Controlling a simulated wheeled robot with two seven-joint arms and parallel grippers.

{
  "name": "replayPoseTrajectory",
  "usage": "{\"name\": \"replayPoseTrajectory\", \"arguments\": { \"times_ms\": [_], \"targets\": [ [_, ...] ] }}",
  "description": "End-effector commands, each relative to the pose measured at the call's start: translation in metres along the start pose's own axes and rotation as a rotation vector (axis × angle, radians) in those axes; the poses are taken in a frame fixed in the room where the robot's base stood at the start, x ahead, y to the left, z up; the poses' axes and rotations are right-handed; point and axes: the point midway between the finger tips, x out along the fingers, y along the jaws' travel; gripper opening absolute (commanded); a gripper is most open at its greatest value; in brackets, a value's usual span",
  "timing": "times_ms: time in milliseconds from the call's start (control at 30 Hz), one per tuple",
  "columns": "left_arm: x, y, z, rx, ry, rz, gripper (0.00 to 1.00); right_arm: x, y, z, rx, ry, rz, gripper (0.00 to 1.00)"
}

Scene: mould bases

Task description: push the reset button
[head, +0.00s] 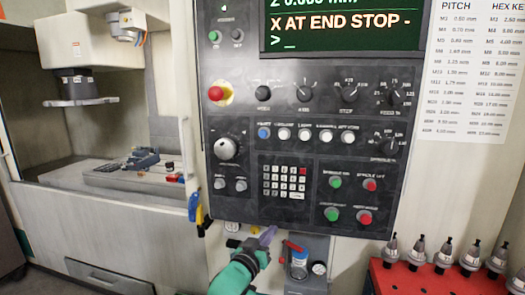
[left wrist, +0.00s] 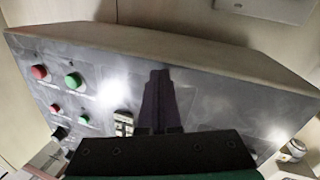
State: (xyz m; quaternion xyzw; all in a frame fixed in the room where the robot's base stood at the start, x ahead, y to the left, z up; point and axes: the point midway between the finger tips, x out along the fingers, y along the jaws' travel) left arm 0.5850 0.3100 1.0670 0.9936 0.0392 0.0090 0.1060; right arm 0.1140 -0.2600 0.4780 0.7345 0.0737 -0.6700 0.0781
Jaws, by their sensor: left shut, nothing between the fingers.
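The dark control panel (head: 305,120) fills the middle of the head view, and its face also shows tilted in the left wrist view (left wrist: 215,100). No label reading reset is legible. A row holds one blue button (head: 264,133) and several white ones. Green and red buttons sit at the panel's lower right; a red (left wrist: 39,72) and a green button (left wrist: 73,80) show in the left wrist view. My left gripper (head: 268,233) is shut and empty, with purple fingertips just below the panel's lower edge in the head view. The fingers (left wrist: 160,100) also show in the left wrist view. My right gripper is out of view.
The screen (head: 340,25) reads "X AT END STOP". A red mushroom knob (head: 216,93) and dials protrude from the panel. An air regulator (head: 298,262) is beside my left gripper. A red rack (head: 440,280) of tool holders stands at lower right. The machine opening is left.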

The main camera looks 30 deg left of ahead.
Motion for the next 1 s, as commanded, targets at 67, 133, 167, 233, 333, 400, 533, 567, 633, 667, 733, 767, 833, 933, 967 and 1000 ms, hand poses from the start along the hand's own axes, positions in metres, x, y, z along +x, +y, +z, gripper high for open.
{"name": "replayPoseTrajectory", "arguments": {
  "times_ms": [67,133,167,233,333,400,533,567,633,667,733,767,833,933,967,1000],
  "targets": [
    [-0.004,0.006,-0.035,-0.014,0.065,0.012,0.00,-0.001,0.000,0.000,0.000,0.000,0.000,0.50],
    [-0.009,0.012,-0.064,-0.029,0.122,0.024,0.00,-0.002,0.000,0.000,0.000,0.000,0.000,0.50],
    [-0.012,0.014,-0.077,-0.035,0.147,0.030,0.00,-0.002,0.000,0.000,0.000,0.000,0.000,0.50],
    [-0.020,0.021,-0.108,-0.051,0.210,0.045,0.00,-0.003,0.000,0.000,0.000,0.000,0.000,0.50],
    [-0.036,0.030,-0.153,-0.075,0.303,0.071,0.00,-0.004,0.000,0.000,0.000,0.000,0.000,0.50],
    [-0.050,0.036,-0.184,-0.092,0.370,0.091,0.00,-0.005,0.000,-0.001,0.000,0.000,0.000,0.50],
    [-0.077,0.047,-0.233,-0.119,0.482,0.130,0.00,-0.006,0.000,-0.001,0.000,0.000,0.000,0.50],
    [-0.083,0.049,-0.242,-0.124,0.503,0.138,0.00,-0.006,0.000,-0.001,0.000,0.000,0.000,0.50],
    [-0.094,0.053,-0.257,-0.133,0.541,0.152,0.00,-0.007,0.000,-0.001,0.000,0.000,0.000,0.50],
    [-0.097,0.054,-0.262,-0.137,0.552,0.157,0.00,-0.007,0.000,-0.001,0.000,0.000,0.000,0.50],
    [-0.103,0.056,-0.269,-0.141,0.570,0.164,0.00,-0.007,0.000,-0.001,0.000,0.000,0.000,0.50],
    [-0.104,0.056,-0.270,-0.142,0.574,0.165,0.00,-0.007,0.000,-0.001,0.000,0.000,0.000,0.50],
    [-0.105,0.056,-0.271,-0.142,0.577,0.166,0.00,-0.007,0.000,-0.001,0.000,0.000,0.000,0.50],
    [-0.105,0.056,-0.271,-0.142,0.576,0.166,0.00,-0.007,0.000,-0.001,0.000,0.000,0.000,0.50],
    [-0.104,0.056,-0.271,-0.142,0.575,0.166,0.00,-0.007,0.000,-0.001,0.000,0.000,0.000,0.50],
    [-0.104,0.056,-0.271,-0.142,0.575,0.166,0.00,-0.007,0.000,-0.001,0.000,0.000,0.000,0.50]
  ]
}}
